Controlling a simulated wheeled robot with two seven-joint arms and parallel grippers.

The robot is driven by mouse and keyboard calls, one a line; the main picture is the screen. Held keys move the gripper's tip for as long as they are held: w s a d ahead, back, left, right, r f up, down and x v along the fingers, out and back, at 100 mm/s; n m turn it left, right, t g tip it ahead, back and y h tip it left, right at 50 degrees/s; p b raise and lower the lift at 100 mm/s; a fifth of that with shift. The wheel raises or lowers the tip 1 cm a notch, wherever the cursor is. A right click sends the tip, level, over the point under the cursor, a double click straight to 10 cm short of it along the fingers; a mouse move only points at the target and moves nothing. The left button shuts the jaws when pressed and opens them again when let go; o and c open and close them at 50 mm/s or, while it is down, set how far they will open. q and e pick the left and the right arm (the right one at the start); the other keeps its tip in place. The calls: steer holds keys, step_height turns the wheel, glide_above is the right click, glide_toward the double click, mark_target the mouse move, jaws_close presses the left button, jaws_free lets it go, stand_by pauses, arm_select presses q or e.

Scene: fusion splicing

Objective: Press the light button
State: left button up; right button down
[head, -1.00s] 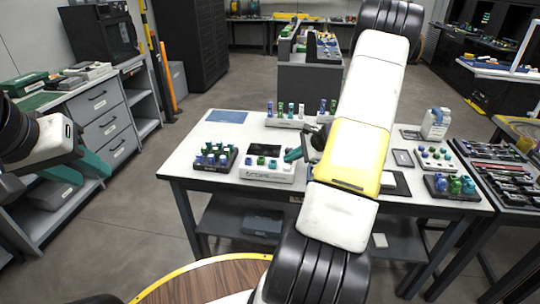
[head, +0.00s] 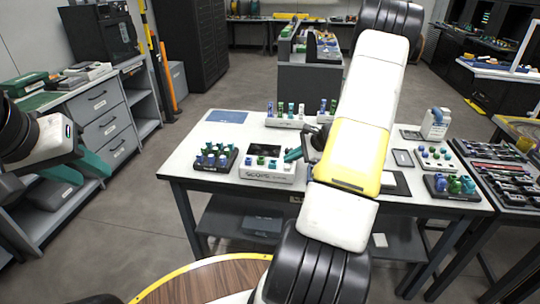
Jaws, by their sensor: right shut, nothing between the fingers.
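A white box marked SCOPE (head: 266,174) sits at the front of the white table, with green and blue knobs and a dark panel on top. My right gripper (head: 292,155) has teal fingers, shut and empty, at the right end of this box. I cannot tell whether the fingertips touch it. My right arm hides the table just right of there. No light button can be singled out at this size. My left gripper (head: 98,168) is at the far left, away from the table; its finger opening cannot be made out.
A dark tray of blue and green knobs (head: 213,158) stands left of the box. A blue mat (head: 227,117) lies behind. A grey drawer cabinet (head: 108,125) stands at the left.

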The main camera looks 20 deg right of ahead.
mark_target(290, 167)
stand_by(0.5)
steer(key=shift+f, duration=0.45)
steer(key=shift+f, duration=0.35)
stand_by(0.5)
steer(key=shift+r, duration=0.85)
steer(key=shift+r, duration=3)
